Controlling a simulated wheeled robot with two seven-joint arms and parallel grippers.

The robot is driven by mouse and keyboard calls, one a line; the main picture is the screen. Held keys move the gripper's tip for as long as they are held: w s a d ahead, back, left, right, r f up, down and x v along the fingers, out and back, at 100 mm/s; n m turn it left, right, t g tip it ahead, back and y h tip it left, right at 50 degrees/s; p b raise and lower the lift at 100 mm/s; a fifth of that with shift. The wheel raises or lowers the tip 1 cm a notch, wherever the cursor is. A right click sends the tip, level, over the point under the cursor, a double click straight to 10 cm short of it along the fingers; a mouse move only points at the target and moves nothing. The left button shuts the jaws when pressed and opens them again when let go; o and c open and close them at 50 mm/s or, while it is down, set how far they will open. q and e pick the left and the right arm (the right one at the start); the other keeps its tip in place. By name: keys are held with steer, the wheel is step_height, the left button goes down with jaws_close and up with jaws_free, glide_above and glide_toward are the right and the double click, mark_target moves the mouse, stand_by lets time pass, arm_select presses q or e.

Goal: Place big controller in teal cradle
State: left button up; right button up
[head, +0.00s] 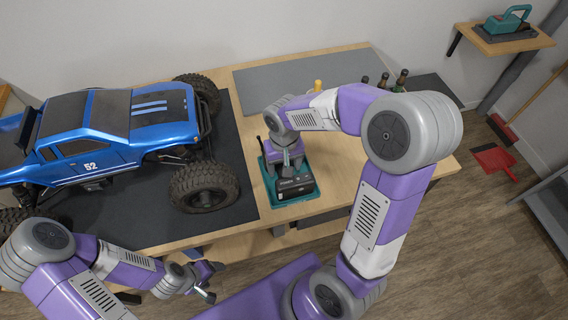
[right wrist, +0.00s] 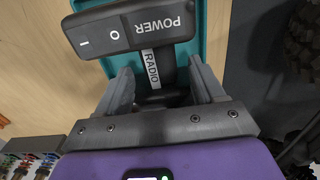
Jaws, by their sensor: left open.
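The big controller (head: 296,186) is dark, with POWER and RADIO labels in the right wrist view (right wrist: 130,30). It lies within the teal cradle (head: 282,209) near the table's front edge; whether it is fully seated is hard to tell. The cradle's teal wall also shows in the right wrist view (right wrist: 198,40). My right gripper (right wrist: 162,85) is around the controller's narrow part, with its fingers apart and visible gaps beside it. In the head view my right gripper (head: 287,160) points down over the controller. My left gripper (head: 212,282) is open and empty in front of the table.
A blue RC crawler (head: 120,125) with big black tyres stands on a dark mat (head: 150,223) left of the cradle. A wall shelf (head: 500,42) holds a teal-handled item.

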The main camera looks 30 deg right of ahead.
steer(key=shift+r, duration=0.1)
steer(key=shift+r, duration=0.25)
step_height(320, 180, up, 12)
steer(key=p, duration=0.4)
steer(key=shift+f, duration=0.15)
